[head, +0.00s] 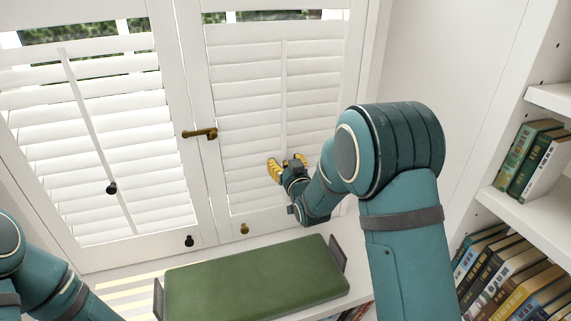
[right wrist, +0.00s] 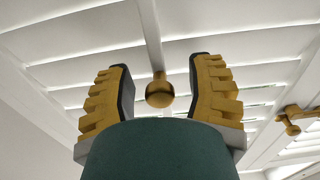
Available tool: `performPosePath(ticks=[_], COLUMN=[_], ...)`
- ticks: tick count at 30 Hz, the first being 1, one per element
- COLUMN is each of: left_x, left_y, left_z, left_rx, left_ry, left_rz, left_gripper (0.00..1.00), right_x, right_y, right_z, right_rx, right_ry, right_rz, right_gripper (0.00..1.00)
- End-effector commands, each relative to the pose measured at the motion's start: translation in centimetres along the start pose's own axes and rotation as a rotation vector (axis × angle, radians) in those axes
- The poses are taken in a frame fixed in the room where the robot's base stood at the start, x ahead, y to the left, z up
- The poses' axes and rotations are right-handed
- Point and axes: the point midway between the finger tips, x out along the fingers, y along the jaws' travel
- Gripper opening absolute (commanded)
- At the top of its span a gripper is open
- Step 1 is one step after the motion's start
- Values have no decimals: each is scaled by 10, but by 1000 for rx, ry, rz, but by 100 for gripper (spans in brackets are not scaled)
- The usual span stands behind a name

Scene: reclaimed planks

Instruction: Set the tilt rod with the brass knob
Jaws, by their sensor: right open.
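The tilt rod (head: 284,95) with the brass knob runs down the middle of the right shutter panel. In the right wrist view the white rod (right wrist: 149,35) ends in a round brass knob (right wrist: 160,93). My right gripper (head: 287,166) is open at the lower part of this rod. In the right wrist view the knob shows between the two yellow-padded fingers (right wrist: 161,66), with a gap on each side. In the head view the gripper hides the knob. My left arm shows at the lower left, but its gripper is out of view.
A brass latch (head: 200,133) joins the panels; small black (head: 189,240) and brass (head: 244,229) knobs sit lower. A green cushioned tray (head: 255,280) lies below. Bookshelves (head: 540,205) stand at right.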

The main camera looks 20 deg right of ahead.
Motion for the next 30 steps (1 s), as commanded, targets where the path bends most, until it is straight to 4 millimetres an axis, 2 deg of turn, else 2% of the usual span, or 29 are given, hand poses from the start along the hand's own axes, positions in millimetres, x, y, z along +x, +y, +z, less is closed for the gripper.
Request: performPosePath(ticks=[6,10,11,20,30], left_x=[0,0,0,0,-1], left_y=[0,0,0,0,0], left_z=[0,0,0,0,0], left_rx=[0,0,0,0,0], left_ry=[0,0,0,0,0], left_rz=[0,0,0,0,0], left_gripper=[54,54,54,54,54], right_x=[0,0,0,0,0], right_y=[0,0,0,0,0], right_z=[0,0,0,-1,-27], right_rx=[0,0,0,0,0], right_ry=[0,0,0,1,3], right_rz=[0,0,0,0,1], right_gripper=[53,7,0,0,0])
